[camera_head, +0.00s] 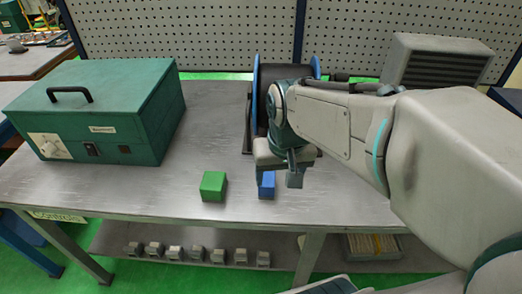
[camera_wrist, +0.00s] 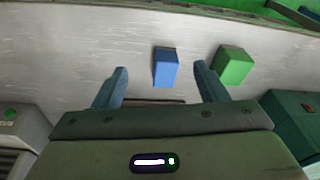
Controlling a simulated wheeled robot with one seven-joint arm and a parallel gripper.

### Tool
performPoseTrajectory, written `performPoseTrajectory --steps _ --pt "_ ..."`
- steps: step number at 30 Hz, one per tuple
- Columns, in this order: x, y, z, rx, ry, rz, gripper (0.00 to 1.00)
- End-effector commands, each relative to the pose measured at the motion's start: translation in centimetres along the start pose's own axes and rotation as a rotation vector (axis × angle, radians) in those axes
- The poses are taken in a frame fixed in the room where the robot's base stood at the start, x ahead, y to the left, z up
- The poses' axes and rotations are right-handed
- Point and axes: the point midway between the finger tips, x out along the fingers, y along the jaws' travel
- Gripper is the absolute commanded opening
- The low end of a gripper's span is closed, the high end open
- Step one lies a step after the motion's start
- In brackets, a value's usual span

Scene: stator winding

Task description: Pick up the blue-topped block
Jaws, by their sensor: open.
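The blue-topped block (camera_head: 267,184) stands on the grey metal table, partly hidden by my gripper in the head view. In the wrist view the blue-topped block (camera_wrist: 166,68) lies ahead of the fingertips, roughly in line with the gap between them and nearer the right finger. My gripper (camera_head: 278,180) is above the table close to the block. Its two fingers show spread apart and empty in the wrist view (camera_wrist: 158,70). I cannot tell the exact height between the fingers and the block.
A green block (camera_head: 213,186) stands just left of the blue one. A green box with a handle (camera_head: 105,115) is at the table's left. A blue-flanged spool (camera_head: 255,100) stands behind my gripper. The table's front edge (camera_head: 150,215) is near the blocks; its left front is clear.

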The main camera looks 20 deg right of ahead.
Motion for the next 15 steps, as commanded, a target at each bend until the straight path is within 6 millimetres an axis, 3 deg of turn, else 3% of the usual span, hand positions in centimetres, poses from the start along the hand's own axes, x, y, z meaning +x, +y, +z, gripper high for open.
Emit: performPoseTrajectory --steps 1,6,10,15 --pt "0.0 -0.2 -1.6 0.028 -0.029 0.002 0.66" --pt "0.5 -0.8 -5.9 0.128 -0.104 0.018 0.66" --pt "1.2 -1.1 -8.3 0.186 -0.143 0.036 0.66" --pt "1.9 -1.3 -9.6 0.22 -0.167 0.05 0.66"
